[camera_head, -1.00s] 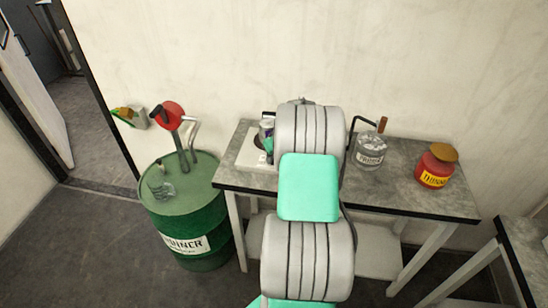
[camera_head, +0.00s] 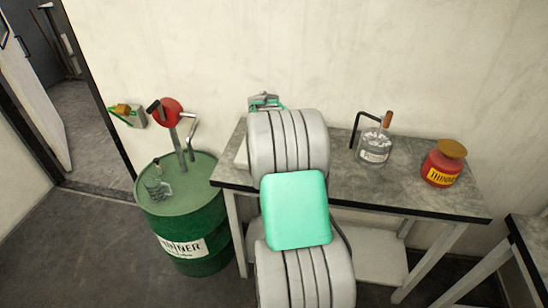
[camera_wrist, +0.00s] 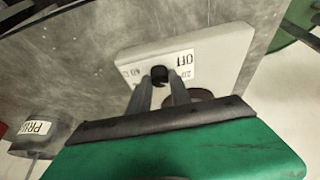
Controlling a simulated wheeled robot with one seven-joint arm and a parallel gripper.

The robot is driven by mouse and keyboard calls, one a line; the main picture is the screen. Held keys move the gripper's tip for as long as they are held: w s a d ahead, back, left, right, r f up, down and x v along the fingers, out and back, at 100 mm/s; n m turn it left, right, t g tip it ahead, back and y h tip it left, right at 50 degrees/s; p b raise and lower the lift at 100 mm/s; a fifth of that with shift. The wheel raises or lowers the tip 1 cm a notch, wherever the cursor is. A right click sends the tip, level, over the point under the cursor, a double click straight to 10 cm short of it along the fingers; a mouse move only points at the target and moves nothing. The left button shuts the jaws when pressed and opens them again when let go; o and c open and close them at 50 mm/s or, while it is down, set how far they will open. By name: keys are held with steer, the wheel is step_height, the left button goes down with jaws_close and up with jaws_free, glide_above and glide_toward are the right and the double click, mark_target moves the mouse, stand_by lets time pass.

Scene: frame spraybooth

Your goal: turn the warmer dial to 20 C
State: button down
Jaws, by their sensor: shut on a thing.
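The warmer (camera_wrist: 212,48) is a white box with a printed scale, seen in the wrist view; OFF and 20 are on the right of its dial, more marks on the left. The small black dial (camera_wrist: 159,75) sits between the fingertips of my gripper (camera_wrist: 160,84), which is shut on it. I cannot read where the dial points. A dark round plate on the warmer is partly hidden behind a finger. In the head view only a pale edge of the warmer (camera_head: 241,155) shows; my arm hides the rest and the gripper's fingers.
The warmer stands on a grey bench (camera_head: 400,190). A labelled tin (camera_head: 374,147) and a red thinner pot (camera_head: 443,163) stand to the right. A green drum (camera_head: 185,220) with a pump is at the left. A second bench (camera_head: 528,240) is at the lower right.

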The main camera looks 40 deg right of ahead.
steer(key=shift+m+g+b, duration=0.3)
steer(key=shift+m, duration=0.5)
steer(key=c, duration=1.2)
jaws_free()
steer(key=b+v, duration=0.1)
steer(key=v, duration=0.6)
steer(key=shift+a+r, duration=0.3)
steer(key=shift+r, duration=0.05)
